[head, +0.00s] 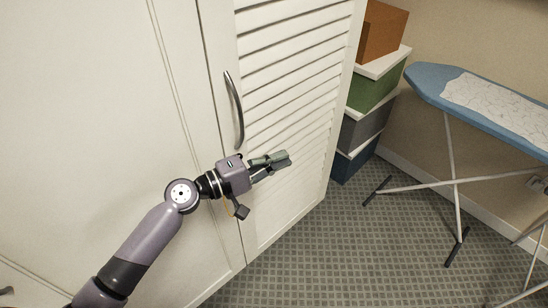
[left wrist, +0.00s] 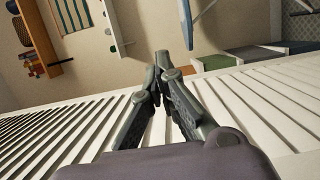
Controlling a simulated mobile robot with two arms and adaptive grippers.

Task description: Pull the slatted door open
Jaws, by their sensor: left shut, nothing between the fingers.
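The handle does not show there. My right gripper is in neither view.
Stacked boxes, with an orange one (head: 383,32) on top and a green one (head: 377,90) below, stand right of the door. A blue ironing board (head: 440,88) stands further right on crossed legs. The carpet (head: 330,245) in front of the door is clear.

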